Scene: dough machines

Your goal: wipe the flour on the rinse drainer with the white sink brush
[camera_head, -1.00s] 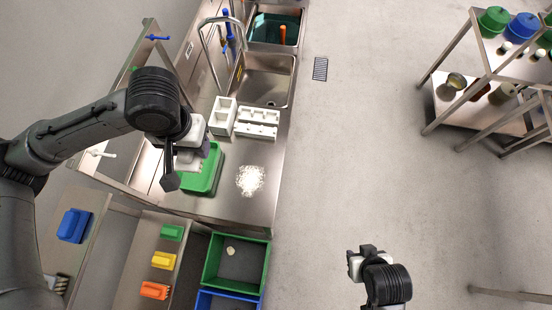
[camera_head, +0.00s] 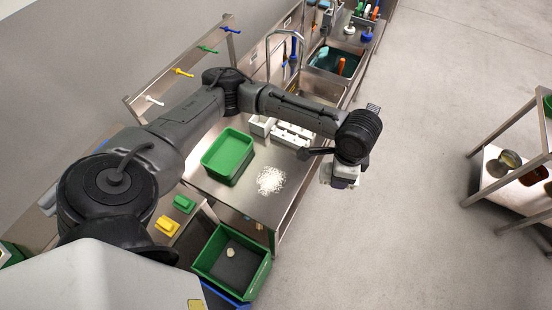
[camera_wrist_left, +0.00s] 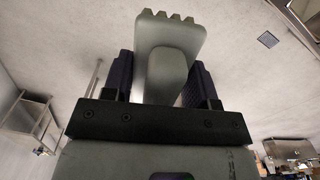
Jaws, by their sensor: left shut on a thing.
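White flour (camera_head: 270,180) lies in a patch on the steel rinse drainer (camera_head: 240,200), to the right of a green tray. My left gripper (camera_head: 343,178) is to the right of the flour, out past the drainer's edge and above the floor. In the left wrist view the gripper is shut on the pale sink brush (camera_wrist_left: 170,72), which sits between its two dark fingers. The brush's toothed end points up in that view. In the head view I cannot clearly tell the brush from the gripper. My right gripper is not in view.
The green tray (camera_head: 228,157) stands on the drainer, with white holders (camera_head: 292,136) behind. A green bin (camera_head: 232,262) is below the front edge, beside yellow (camera_head: 167,226) and green (camera_head: 184,204) brushes. A steel rack (camera_head: 510,172) stands right. The floor between is clear.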

